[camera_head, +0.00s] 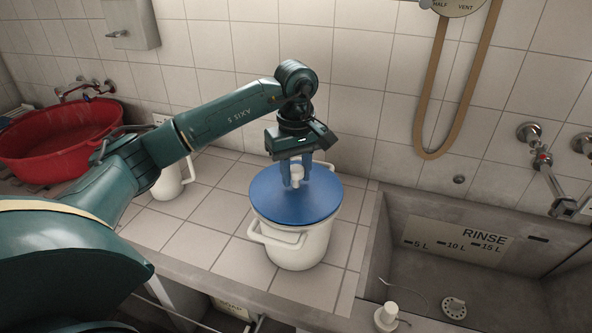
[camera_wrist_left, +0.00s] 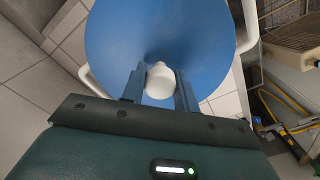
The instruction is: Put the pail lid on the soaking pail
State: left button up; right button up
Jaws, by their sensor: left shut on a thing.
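The pail lid (camera_head: 312,200) is a round blue disc with a white knob (camera_head: 297,173). In the head view it lies over the mouth of the soaking pail (camera_head: 297,246), a white pail with side handles, on the tiled counter. I cannot tell whether the lid is fully seated or just above the rim. My left gripper (camera_head: 296,182) comes from above and is shut on the knob. In the left wrist view the lid (camera_wrist_left: 140,35) fills the upper middle, with the knob (camera_wrist_left: 160,81) between the fingers (camera_wrist_left: 160,88). My right gripper is not in view.
A red basin (camera_head: 60,140) stands at the far left. A white jug-like vessel (camera_head: 168,182) stands behind my left arm. The concrete sink (camera_head: 400,225), with a RINSE plate, lies right of the counter. A white stopper-like piece (camera_head: 387,314) sits at its front edge.

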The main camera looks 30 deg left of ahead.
aim_at(296, 168)
pick_arm(q)
jog(key=shift+f+b, duration=0.35)
jog(key=shift+f, duration=0.2)
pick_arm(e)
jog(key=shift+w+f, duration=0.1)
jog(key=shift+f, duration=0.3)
pick_arm(q)
jog(key=o, duration=1.1)
jog(key=shift+c, duration=0.2)
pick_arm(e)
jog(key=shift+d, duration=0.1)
pick_arm(q)
notch_tip(296, 168, up, 13)
jog(key=shift+p, duration=0.3)
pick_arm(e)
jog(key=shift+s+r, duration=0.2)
